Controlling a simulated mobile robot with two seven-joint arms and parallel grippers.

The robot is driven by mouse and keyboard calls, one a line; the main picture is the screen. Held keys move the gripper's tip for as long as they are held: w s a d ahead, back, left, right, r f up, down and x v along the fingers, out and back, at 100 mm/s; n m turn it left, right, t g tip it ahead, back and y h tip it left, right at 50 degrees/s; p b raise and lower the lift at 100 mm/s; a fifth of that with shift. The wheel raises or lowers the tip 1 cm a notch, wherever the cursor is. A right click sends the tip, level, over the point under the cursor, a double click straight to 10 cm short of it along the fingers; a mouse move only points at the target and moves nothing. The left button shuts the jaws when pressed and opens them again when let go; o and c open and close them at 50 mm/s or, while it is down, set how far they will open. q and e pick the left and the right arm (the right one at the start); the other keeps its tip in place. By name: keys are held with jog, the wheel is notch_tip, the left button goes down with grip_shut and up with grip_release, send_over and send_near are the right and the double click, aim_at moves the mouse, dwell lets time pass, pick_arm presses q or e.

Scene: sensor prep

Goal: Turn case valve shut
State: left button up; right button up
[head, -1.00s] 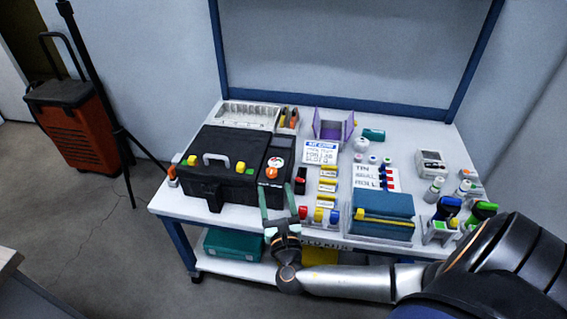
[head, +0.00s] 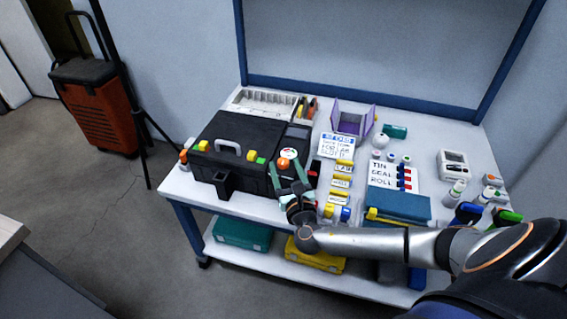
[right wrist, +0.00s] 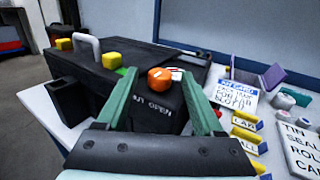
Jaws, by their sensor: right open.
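The black case (head: 228,152) sits closed on the left of the workbench, with a grey handle and yellow and green latches on top. The valve is an orange knob (head: 284,164) on the raised box at the case's right end. It also shows in the right wrist view (right wrist: 159,79). My right gripper (head: 285,173) is open and empty, its green fingers pointing at the knob. In the right wrist view the fingertips (right wrist: 160,84) stand to either side of the knob, with visible gaps. I cannot tell how far the knob is turned. My left gripper is not in view.
Right of the case stand a white sign (head: 336,147), yellow label blocks (head: 341,183) and a purple open box (head: 352,118). A teal case (head: 398,205) lies near the front edge. A white tray (head: 264,103) is behind the case. Bottles stand at the far right.

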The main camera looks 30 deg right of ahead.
jog(key=shift+x, duration=1.4)
jog(key=shift+c, duration=0.3)
grip_shut()
